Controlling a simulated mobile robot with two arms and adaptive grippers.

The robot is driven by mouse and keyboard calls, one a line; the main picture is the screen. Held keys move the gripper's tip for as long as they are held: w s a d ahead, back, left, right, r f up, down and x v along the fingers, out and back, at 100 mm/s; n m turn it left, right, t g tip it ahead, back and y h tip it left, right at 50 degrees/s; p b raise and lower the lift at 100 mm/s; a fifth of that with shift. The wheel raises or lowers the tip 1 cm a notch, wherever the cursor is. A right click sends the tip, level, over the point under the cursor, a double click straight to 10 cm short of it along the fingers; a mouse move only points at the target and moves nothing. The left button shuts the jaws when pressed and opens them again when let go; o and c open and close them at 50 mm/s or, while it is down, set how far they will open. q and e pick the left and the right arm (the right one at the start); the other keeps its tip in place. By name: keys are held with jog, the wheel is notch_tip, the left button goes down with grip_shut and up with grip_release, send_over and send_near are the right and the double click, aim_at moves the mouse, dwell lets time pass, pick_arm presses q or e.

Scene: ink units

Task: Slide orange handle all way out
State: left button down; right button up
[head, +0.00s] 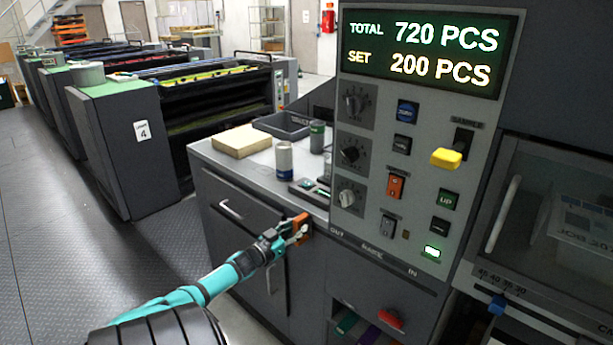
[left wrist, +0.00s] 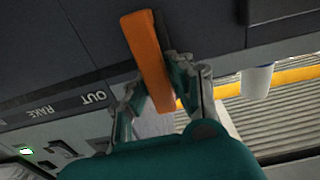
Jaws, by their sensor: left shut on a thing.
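The orange handle (head: 303,226) sticks out at the left end of the slot under the panel, beside the word OUT. In the left wrist view the orange handle (left wrist: 147,60) runs up between the fingers, near the OUT and RAKE lettering. My left gripper (head: 296,235) reaches it from below left and is shut on it. In the left wrist view the gripper's fingers (left wrist: 160,97) stand on either side of the handle's lower part. My right gripper is in neither view.
The control panel (head: 400,150) carries knobs, buttons and a yellow lever (head: 446,158). A counter (head: 240,170) above my left gripper holds a paper stack (head: 241,141), cans and a dark tray (head: 284,125). A cabinet with a pull handle (head: 231,209) lies below the counter.

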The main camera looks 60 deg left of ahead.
pick_arm(q)
jog(key=shift+a+r, duration=0.15)
jog(key=c, duration=1.2)
grip_release()
jog(key=shift+a, duration=0.1)
jog(key=shift+o, duration=0.2)
jog(key=shift+s, duration=0.1)
jog(key=shift+s+d+f, duration=0.25)
jog(key=v, duration=1.1)
jog(key=shift+s+r, duration=0.1)
jog(key=shift+s, duration=0.05)
